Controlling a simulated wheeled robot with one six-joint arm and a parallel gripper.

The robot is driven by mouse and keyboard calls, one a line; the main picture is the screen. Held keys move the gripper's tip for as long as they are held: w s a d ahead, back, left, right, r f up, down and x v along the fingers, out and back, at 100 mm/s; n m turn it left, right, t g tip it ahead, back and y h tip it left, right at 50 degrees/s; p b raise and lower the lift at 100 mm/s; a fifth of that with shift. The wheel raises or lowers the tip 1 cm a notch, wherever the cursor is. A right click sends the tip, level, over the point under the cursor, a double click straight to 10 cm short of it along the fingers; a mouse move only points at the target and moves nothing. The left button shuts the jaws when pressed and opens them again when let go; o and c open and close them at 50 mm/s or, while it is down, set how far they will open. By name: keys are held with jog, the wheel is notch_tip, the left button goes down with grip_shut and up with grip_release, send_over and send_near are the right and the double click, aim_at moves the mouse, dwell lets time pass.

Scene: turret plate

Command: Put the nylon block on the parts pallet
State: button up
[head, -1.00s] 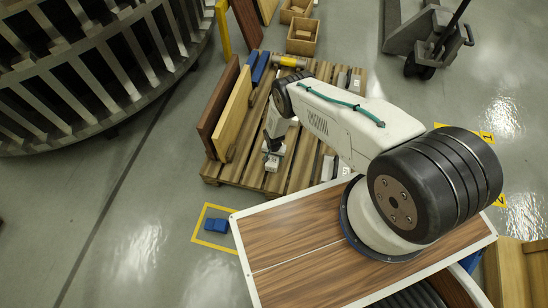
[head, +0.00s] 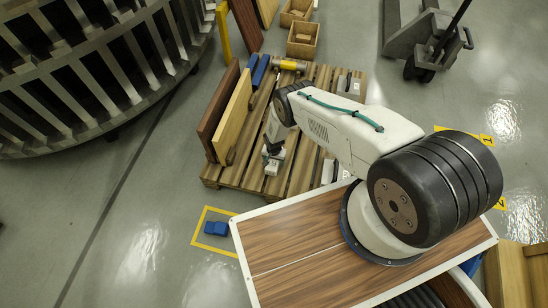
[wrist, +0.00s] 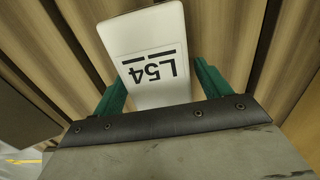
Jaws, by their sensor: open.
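The nylon block, a white block marked L54 (wrist: 148,62), is between the two green fingers of my open gripper (wrist: 155,85) in the wrist view. In the head view the white block (head: 271,168) shows small, just below my gripper (head: 273,155), over the front left of the slatted wooden parts pallet (head: 245,178). Pallet slats lie beneath it in the wrist view. It looks to rest on the slats, but its underside is hidden. I cannot tell whether the fingers touch its sides.
Brown and tan boards (head: 233,115) lean at the pallet's left edge. Blue pieces (head: 258,70), a yellow cylinder (head: 288,65) and grey parts (head: 350,84) sit on its far part. A blue object (head: 216,228) lies in a yellow floor square. A pallet jack (head: 425,45) stands far right.

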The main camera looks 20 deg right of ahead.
jog(key=w+r, duration=0.3)
jog(key=r, duration=1)
jog(key=w+r+n, duration=0.1)
jog(key=w+r, duration=0.3)
jog(key=r, duration=0.9)
jog(key=w+r, duration=0.3)
jog(key=r, duration=1)
jog(key=s+d+r+n, duration=0.1)
jog(key=s+r, duration=0.1)
jog(key=r, duration=1.1)
jog(key=s+d+r+n, duration=0.1)
jog(key=s+r, duration=0.1)
jog(key=r, duration=1.2)
jog(key=s+d+r+n+t, duration=0.1)
jog(key=s+d+r+n, duration=0.1)
jog(key=s+r, duration=1.75)
jog(key=s+r+n, duration=0.1)
jog(key=s+r, duration=0.2)
jog(key=s, duration=0.7)
jog(key=s+r, duration=0.2)
jog(key=s, duration=0.8)
jog(key=shift+d+r+n, duration=0.4)
